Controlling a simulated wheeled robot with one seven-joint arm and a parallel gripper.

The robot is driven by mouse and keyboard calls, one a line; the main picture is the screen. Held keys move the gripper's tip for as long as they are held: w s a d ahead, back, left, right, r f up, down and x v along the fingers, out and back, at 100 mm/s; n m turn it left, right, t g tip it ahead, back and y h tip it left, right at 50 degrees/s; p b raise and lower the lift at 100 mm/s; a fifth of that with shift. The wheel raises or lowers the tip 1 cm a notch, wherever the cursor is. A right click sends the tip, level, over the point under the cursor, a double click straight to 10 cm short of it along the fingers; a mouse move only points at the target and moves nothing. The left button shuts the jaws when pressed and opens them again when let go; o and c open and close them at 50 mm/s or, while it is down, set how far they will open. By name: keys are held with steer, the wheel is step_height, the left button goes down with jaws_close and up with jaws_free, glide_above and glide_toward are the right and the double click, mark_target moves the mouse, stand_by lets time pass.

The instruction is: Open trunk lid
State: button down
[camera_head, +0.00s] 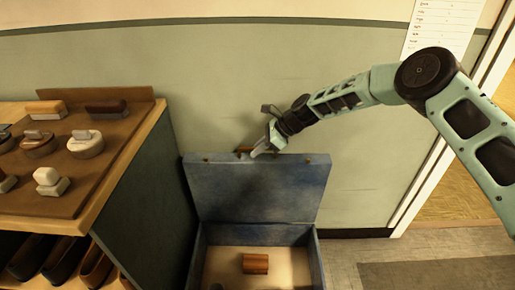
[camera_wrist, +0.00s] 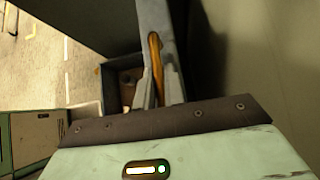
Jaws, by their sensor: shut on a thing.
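The blue trunk (camera_head: 318,262) stands on the floor against the wall. Its lid (camera_head: 257,190) is raised to about upright, with its front edge on top, and the pale inside of the trunk shows. My gripper (camera_head: 257,151) is at the lid's top edge. In the wrist view my gripper (camera_wrist: 156,82) has its two fingers closed around a tan-brown handle (camera_wrist: 154,45) on the lid. In the head view the handle (camera_head: 244,149) is partly hidden by the fingers.
A brown wooden block-like thing (camera_head: 256,264) lies inside the trunk. At left, a wooden-topped shelf (camera_head: 92,222) holds several brushes, with shoes (camera_head: 62,258) below. The green wall (camera_head: 350,150) is close behind the lid. A doorway and a dark mat (camera_head: 440,275) are at right.

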steer(key=shift+d+f, duration=0.1)
steer(key=shift+f, duration=0.1)
steer(key=c, duration=1.5)
jaws_free()
steer(key=shift+c, duration=0.2)
steer(key=shift+o, duration=0.2)
steer(key=shift+r, duration=0.1)
steer(key=v, duration=1.7)
steer(key=shift+d+r, duration=0.15)
